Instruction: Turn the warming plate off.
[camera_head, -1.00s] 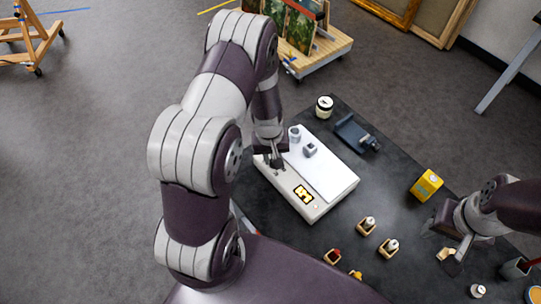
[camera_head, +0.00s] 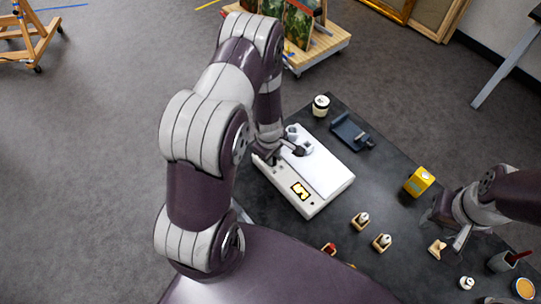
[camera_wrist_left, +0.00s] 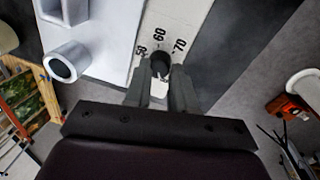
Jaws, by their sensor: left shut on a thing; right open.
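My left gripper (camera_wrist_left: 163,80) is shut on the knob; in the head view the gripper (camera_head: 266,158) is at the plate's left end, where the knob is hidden. My right gripper (camera_head: 442,232) is open, low at the right of the table, apart from the plate.
Two small grey cups stand on the plate, one clear in the left wrist view (camera_wrist_left: 68,62). A white jar (camera_head: 320,105), a dark blue device (camera_head: 350,132) and a yellow box (camera_head: 420,181) stand on the dark table (camera_head: 385,180). Several small bottles in wooden holders are in front.

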